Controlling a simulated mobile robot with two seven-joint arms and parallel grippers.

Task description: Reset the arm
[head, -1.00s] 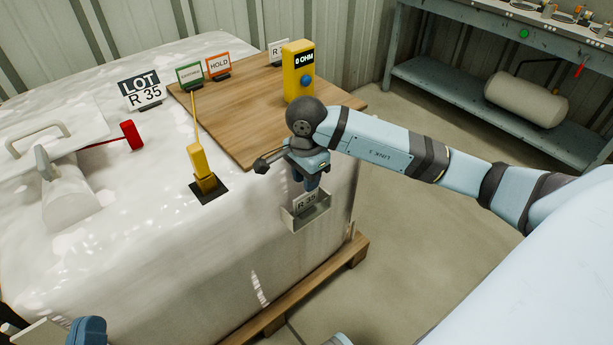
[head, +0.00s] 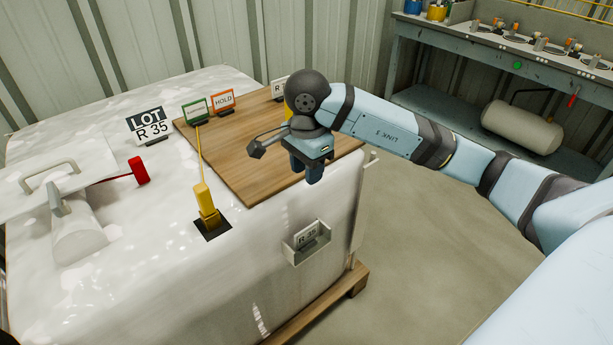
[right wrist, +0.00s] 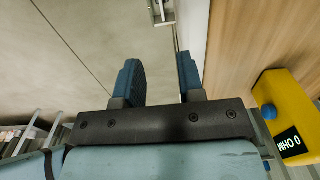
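My right arm reaches in from the right, and its right gripper (head: 310,178) points down over the front edge of the wooden board. In the right wrist view the right gripper (right wrist: 160,82) has its two blue fingers apart with nothing between them. An R 35 card (head: 307,234) sits in a small holder (head: 306,250) on the front of the white bulk bag (head: 230,280), below the gripper and apart from it. The holder also shows at the top of the right wrist view (right wrist: 160,14). My left gripper is out of view.
The yellow 0 OHM meter (right wrist: 285,125) stands on the wooden board (head: 230,165), mostly hidden by my arm in the head view. A yellow clamp (head: 206,205), LOT R 35 sign (head: 150,126) and red-handled tool (head: 139,170) are on the bag. Floor at right is clear.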

